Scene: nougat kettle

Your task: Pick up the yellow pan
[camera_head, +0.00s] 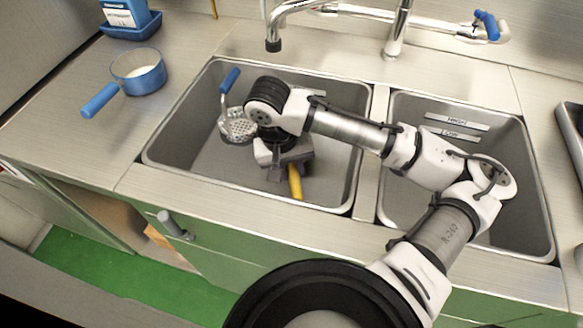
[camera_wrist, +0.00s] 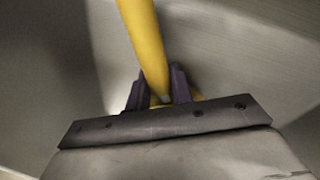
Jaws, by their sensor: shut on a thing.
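The yellow pan (camera_head: 296,184) is in the left sink basin, and only its yellow handle shows clearly in the head view. The rest of it is hidden under my arm and gripper. My gripper (camera_head: 277,172) is down inside the left basin at the handle. In the wrist view the yellow handle (camera_wrist: 146,45) runs from the top edge down between the two dark fingers of my gripper (camera_wrist: 158,92). The fingers are shut on the handle.
A blue-handled skimmer (camera_head: 238,126) leans in the left basin's left side. The right basin (camera_head: 400,209) lies under my arm. The faucet (camera_head: 398,30) rises behind the sinks. A blue-handled pan (camera_head: 138,72) stands on the left counter.

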